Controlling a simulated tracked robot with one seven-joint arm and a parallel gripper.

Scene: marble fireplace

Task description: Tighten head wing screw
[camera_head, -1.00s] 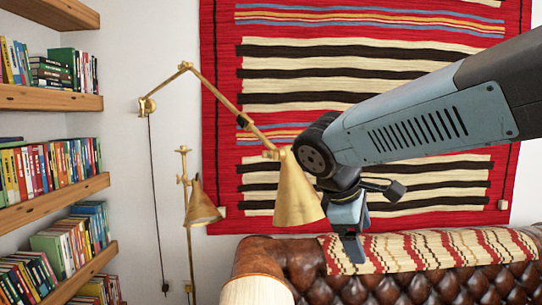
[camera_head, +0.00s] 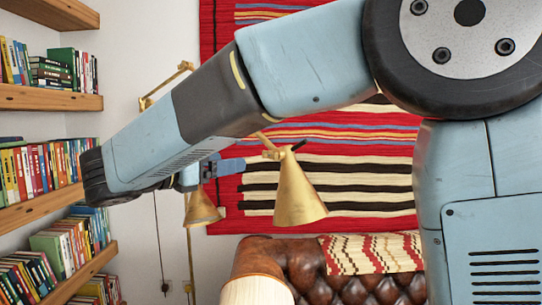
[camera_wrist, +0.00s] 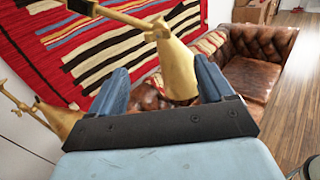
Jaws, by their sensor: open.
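A brass wall lamp with a conical head (camera_head: 298,195) hangs in front of the red striped rug in the head view. A small joint (camera_head: 270,153) sits at the top of the head, where the wing screw cannot be clearly made out. In the wrist view the lamp head (camera_wrist: 180,72) and its joint (camera_wrist: 158,30) appear between the two blue fingers. My gripper (camera_wrist: 160,66) is open and holds nothing. In the head view my gripper (camera_head: 232,165) is left of the lamp head, pointing right, partly hidden by my arm.
A second brass lamp (camera_head: 202,208) hangs to the left, behind my arm. Bookshelves (camera_head: 50,200) line the left wall. A brown leather sofa (camera_head: 325,285) stands below the lamp. The striped rug (camera_head: 330,180) hangs on the wall behind.

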